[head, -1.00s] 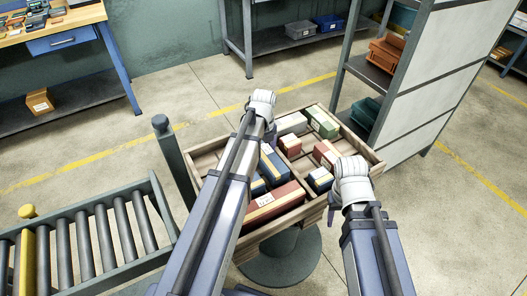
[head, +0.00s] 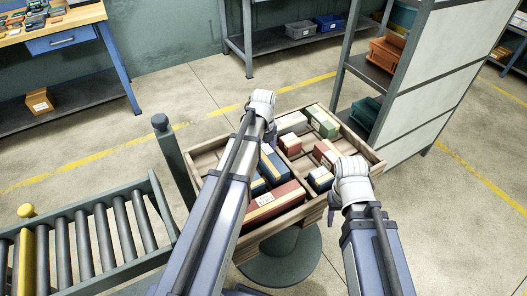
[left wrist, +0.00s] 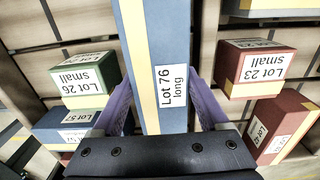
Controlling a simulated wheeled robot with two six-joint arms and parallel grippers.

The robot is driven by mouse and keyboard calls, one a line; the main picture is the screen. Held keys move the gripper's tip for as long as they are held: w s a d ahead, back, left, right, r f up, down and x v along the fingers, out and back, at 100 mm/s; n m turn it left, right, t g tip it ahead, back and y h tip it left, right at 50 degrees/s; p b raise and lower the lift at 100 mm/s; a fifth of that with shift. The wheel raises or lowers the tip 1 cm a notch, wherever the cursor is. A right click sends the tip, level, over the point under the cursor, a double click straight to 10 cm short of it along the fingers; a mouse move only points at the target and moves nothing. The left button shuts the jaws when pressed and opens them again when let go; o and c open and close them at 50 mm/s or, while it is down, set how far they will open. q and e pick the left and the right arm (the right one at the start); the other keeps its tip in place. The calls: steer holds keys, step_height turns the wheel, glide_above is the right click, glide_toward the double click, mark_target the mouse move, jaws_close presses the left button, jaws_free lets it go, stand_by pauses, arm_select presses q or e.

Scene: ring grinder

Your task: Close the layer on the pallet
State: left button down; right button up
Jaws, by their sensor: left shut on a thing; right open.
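The pallet (head: 203,160) is a wooden tray with raised sides, holding several coloured boxes. My left gripper (left wrist: 163,108) is shut on a long blue box with a yellow stripe, labelled Lot 76 long (left wrist: 145,60). In the head view my left forearm and wrist hide much of this grip. In the left wrist view, a green Lot 26 small box (left wrist: 85,75) is left of the held box and a red Lot 23 small box (left wrist: 252,70) is right of it. My right gripper (head: 336,209) is open and empty by the pallet's right front side.
A long red box (head: 272,205) lies along the pallet's front; a green box (head: 323,122) is in its back right part. A roller conveyor (head: 85,240) stands at left, with a grey post (head: 168,145) near the pallet. A shelving unit (head: 425,85) stands close at right.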

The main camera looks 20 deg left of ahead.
arm_select(q)
steer(key=shift+f, duration=0.3)
jaws_free()
steer(key=shift+r, duration=0.1)
steer(key=shift+r, duration=0.15)
step_height(320, 180, up, 8)
steer(key=p, duration=0.7)
steer(key=shift+s+f+p, duration=0.1)
steer(key=shift+f+p, duration=0.1)
steer(key=shift+p, duration=0.1)
steer(key=shift+f, duration=0.1)
